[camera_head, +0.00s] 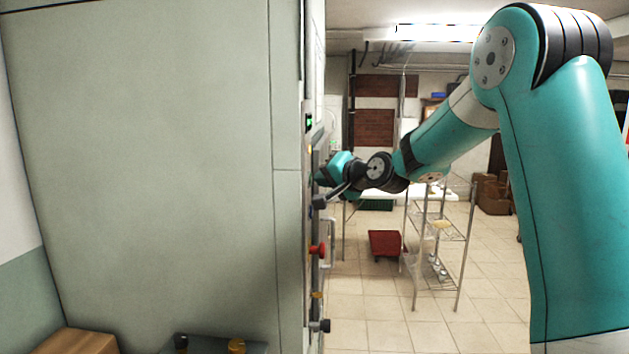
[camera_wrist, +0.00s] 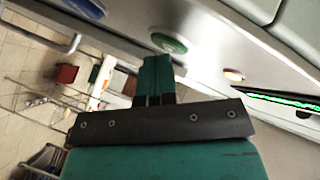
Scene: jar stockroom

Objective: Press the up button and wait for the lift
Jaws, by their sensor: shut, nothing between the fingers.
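My gripper (camera_wrist: 157,65) is shut and empty, its teal fingertips just below a round green button (camera_wrist: 168,42) in the wrist view. I cannot tell whether they touch it. A smaller amber button (camera_wrist: 234,75) with a bright rim sits to the right on the same pale panel. Beyond it is a dark display (camera_wrist: 290,106) with green lit marks, too skewed to read. In the head view the panel is nearly edge-on, with the display (camera_head: 309,122) near its top. No up marking is legible on any button.
A red mushroom-shaped knob (camera_head: 317,250) and a handle (camera_head: 331,243) stick out from the panel side. A wire shelf rack (camera_head: 440,240) and a red cart (camera_head: 384,244) stand behind on the tiled floor. A cardboard box (camera_head: 77,342) is at the lower left.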

